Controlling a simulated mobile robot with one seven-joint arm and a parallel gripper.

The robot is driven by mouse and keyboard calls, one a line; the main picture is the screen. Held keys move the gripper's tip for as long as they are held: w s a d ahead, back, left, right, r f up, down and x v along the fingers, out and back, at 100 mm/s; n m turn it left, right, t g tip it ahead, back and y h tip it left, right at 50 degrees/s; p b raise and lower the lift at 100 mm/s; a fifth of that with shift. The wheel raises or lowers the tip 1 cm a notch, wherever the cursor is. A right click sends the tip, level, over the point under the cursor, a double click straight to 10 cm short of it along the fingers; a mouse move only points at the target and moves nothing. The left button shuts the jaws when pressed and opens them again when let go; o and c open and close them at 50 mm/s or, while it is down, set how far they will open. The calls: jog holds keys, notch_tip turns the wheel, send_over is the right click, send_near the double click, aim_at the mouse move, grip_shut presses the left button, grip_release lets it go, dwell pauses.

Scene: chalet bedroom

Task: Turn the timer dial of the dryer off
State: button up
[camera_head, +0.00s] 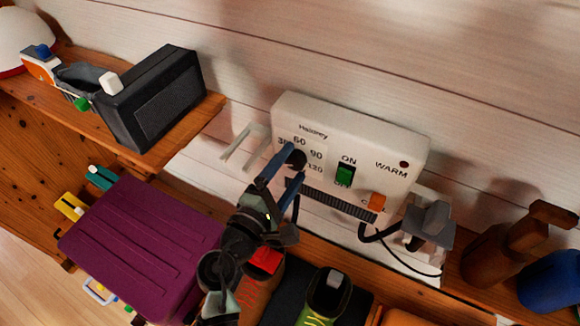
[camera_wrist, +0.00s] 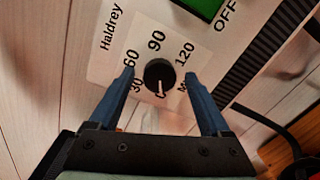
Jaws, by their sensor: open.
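The dryer (camera_head: 350,178) is a white wall box with a green ON/OFF switch (camera_head: 345,173), an orange switch (camera_head: 376,202) and a dark grille. Its timer dial (camera_wrist: 159,72) is a round black knob ringed by 30, 60, 90 and 120 in the wrist view. A pale mark on the dial points down in that view, toward a partly hidden character. My gripper (camera_wrist: 158,76) is open, with one blue finger on each side of the dial. Gaps show between the fingers and the knob. In the head view my gripper (camera_head: 290,165) partly covers the dial area.
A shelf (camera_head: 190,125) with a black radio-like box (camera_head: 155,100) is at left. A purple box (camera_head: 145,245) stands below it. A grey plug (camera_head: 428,225) with a black cable is right of the dryer. Shoes (camera_head: 325,297) sit below my arm.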

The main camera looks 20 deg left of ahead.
jog(key=shift+s, duration=0.1)
jog(key=b+v, duration=0.3)
jog(key=v, duration=0.9)
jog(key=shift+s+b, duration=0.35)
jog(key=shift+s, duration=0.05)
jog(key=shift+a, duration=0.1)
